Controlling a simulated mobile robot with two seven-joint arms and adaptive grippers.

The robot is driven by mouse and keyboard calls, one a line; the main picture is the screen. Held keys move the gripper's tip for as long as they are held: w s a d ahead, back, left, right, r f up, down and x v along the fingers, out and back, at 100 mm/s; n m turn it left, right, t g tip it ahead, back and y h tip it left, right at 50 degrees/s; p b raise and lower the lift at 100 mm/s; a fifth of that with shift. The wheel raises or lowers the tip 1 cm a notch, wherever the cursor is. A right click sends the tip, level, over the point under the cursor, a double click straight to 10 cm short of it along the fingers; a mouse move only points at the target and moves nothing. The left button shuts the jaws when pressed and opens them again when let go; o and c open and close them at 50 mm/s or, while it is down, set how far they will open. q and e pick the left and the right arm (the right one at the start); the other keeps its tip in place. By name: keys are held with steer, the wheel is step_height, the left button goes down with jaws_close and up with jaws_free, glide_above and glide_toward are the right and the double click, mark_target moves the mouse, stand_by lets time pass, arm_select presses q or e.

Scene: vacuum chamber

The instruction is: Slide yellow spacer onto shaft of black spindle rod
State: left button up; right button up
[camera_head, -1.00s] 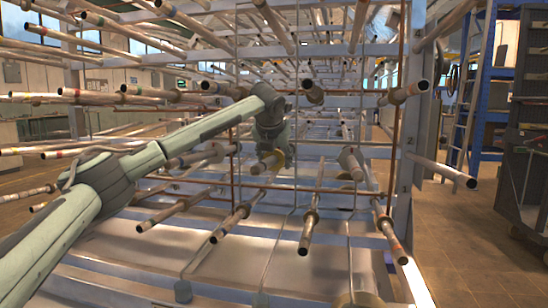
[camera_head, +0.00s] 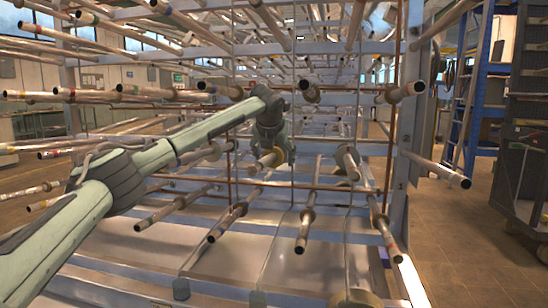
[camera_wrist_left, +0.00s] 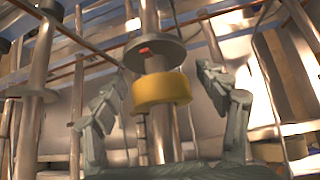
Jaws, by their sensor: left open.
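The yellow spacer (camera_wrist_left: 162,90) is a short thick ring in the middle of the left wrist view. It appears to sit around a metal rod (camera_wrist_left: 150,18), just below a round grey flange (camera_wrist_left: 155,52) with a short gap between them. The rod looks grey rather than black, and a part of it shows below the spacer. My left gripper (camera_wrist_left: 161,76) is open, one finger on each side of the spacer, with visible gaps. In the head view my left gripper (camera_head: 272,147) is by a rod end (camera_head: 264,163), and its fingers are hard to make out. My right gripper is not in view.
Many similar rods with flanges stick out of a metal rack around my left arm, such as one below right (camera_head: 306,228). Another flanged rod (camera_wrist_left: 35,65) stands left of the gripper. Thin vertical bars cross nearby. Open floor (camera_head: 450,240) lies to the right.

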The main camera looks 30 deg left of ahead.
arm_select(q)
steer(key=v, duration=1.2)
steer(key=shift+s, duration=0.1)
steer(key=shift+f, duration=0.1)
steer(key=x, duration=1.2)
steer(key=shift+s+d, duration=0.15)
steer(key=shift+s, duration=0.5)
steer(key=shift+w+r, duration=0.1)
steer(key=shift+r, duration=0.1)
